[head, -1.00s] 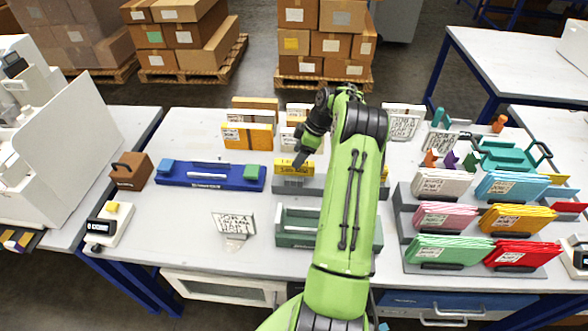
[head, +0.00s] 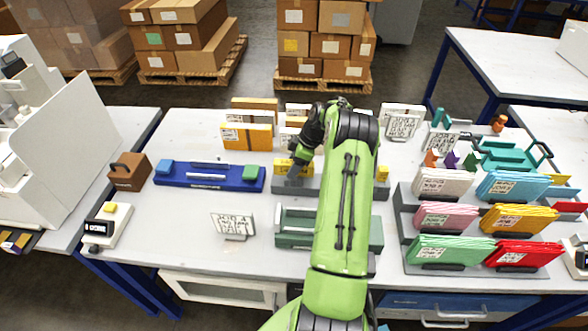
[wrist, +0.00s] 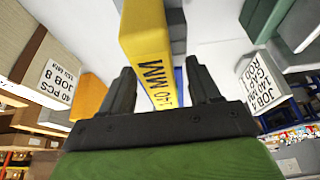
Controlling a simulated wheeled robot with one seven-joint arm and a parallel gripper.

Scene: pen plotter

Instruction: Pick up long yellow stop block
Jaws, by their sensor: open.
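The long yellow stop block (head: 281,165) sits at the left end of a grey holder (head: 312,190) in the middle of the table. In the wrist view the yellow block (wrist: 145,42) carries black lettering that ends in "MM" and runs between my fingers. My gripper (head: 294,177) points down at the block in the head view and partly covers it. In the wrist view my gripper (wrist: 158,68) is open, one finger on each side of the block. Whether either finger touches it I cannot tell.
A second, smaller yellow piece (head: 383,173) shows at the holder's right end, beside my arm. A blue tray (head: 210,177) lies to the left and a green-grey tray (head: 296,240) in front. Orange box (head: 246,137) and label cards stand behind. Folder racks fill the right.

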